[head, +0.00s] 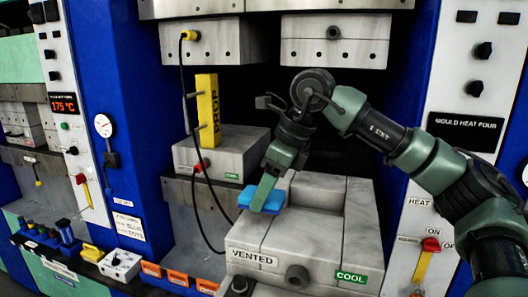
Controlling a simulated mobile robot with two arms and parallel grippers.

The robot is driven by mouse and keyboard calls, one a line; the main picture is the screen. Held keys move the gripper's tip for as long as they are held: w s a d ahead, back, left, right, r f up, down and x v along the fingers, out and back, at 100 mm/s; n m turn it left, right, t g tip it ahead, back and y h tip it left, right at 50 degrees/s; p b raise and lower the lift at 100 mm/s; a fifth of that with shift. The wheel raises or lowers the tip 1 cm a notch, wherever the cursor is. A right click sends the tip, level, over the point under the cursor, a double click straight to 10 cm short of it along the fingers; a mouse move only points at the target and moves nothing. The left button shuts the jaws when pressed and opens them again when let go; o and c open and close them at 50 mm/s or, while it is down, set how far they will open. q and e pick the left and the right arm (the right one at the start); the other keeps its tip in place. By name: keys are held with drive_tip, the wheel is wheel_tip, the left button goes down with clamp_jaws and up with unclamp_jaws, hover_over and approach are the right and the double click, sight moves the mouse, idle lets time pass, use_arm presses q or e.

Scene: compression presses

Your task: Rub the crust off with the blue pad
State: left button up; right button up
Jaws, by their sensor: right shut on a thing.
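My right gripper (268,192) comes in from the right and points down over the front mould. It is shut on the blue pad (247,199), which shows partly below and left of the fingers. The pad is at the top face of the grey mould (322,228) labelled VENTED and COOL. I cannot tell whether the pad touches the surface. Any crust is not clear in this view; the arm and pad cover part of the mould top. My left gripper does not show.
A yellow PROP post (208,110) stands on another grey mould block (233,150) at the back left. A black cable hangs from the upper platen (205,42). Orange bins (178,280) and a white socket box (120,264) line the lower left. A control panel (465,90) stands at right.

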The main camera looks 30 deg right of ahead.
drive_tip(key=shift+w+d+r, duration=0.1)
drive_tip(key=shift+d+r, duration=0.05)
drive_tip(key=shift+r, duration=0.45)
drive_tip(key=shift+r+p, duration=0.35)
drive_tip(key=shift+p, duration=0.15)
drive_tip(key=shift+s+r+p, duration=0.25)
drive_tip(key=shift+r+p, duration=0.3)
drive_tip(key=shift+r, duration=0.35)
drive_tip(key=shift+a+r, duration=0.2)
drive_tip(key=shift+r, duration=0.15)
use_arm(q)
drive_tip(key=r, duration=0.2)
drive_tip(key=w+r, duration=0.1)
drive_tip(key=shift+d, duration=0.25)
use_arm(e)
drive_tip(key=shift+w, duration=0.1)
drive_tip(key=shift+d+f, duration=0.1)
drive_tip(key=shift+d, duration=0.05)
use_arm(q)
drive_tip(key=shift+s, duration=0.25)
